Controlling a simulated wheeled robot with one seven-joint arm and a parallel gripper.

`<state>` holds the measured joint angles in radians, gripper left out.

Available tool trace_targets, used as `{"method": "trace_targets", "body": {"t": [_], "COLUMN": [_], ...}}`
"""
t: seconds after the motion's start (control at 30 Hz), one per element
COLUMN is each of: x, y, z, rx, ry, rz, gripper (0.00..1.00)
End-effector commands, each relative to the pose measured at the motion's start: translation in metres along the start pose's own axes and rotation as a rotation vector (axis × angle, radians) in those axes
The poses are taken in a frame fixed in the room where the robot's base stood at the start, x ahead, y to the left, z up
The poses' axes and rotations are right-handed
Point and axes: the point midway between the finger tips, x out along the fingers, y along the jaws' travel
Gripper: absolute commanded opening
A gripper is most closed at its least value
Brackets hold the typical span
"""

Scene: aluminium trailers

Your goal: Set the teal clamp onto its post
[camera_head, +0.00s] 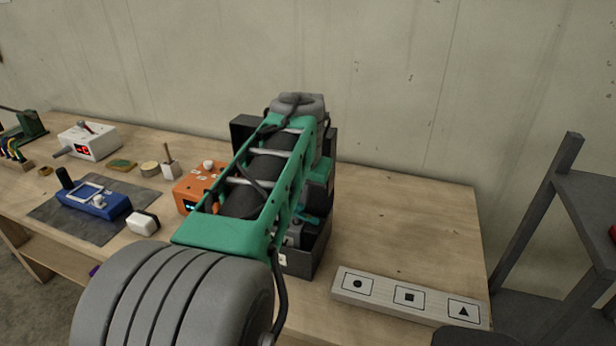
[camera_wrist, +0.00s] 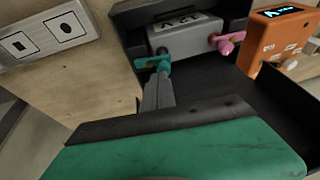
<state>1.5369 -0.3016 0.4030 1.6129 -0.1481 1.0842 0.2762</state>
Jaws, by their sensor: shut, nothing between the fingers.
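The teal clamp (camera_wrist: 153,62) lies at the left end of a grey block (camera_wrist: 190,40) in the wrist view. A small teal upright part shows at its back edge. I cannot tell whether the clamp sits around its post, as the post itself is not clearly visible. My gripper (camera_wrist: 160,76) is shut and empty, its fingertips right at the front of the clamp; whether they touch is unclear. A bit of teal, probably the clamp, shows in the head view (camera_head: 308,219). My arm hides most of the gripper there.
A pink clamp (camera_wrist: 228,42) is at the block's right end. The block stands in a black open box (camera_head: 306,258) with raised walls. An orange device (camera_head: 190,193) stands left of it, and a panel with printed shapes (camera_head: 408,298) lies at right. Bare table (camera_head: 405,225) lies right of the box.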

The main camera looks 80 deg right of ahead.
Motion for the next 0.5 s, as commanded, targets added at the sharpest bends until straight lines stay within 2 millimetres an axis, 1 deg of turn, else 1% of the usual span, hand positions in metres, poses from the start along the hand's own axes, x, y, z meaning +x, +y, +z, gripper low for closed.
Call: {"method": "trace_targets", "body": {"t": [0.1,0.4,0.5], "x": [0.0068,0.0081,0.0128], "y": [-0.0016,-0.0021,-0.0077], "z": [0.0019,0.0022,0.0039], "rx": [0.0,0.0,-0.002], "ry": [0.0,0.0,-0.001], "rz": [0.0,0.0,-0.001], "gripper": [0.0,0.0,0.0]}}
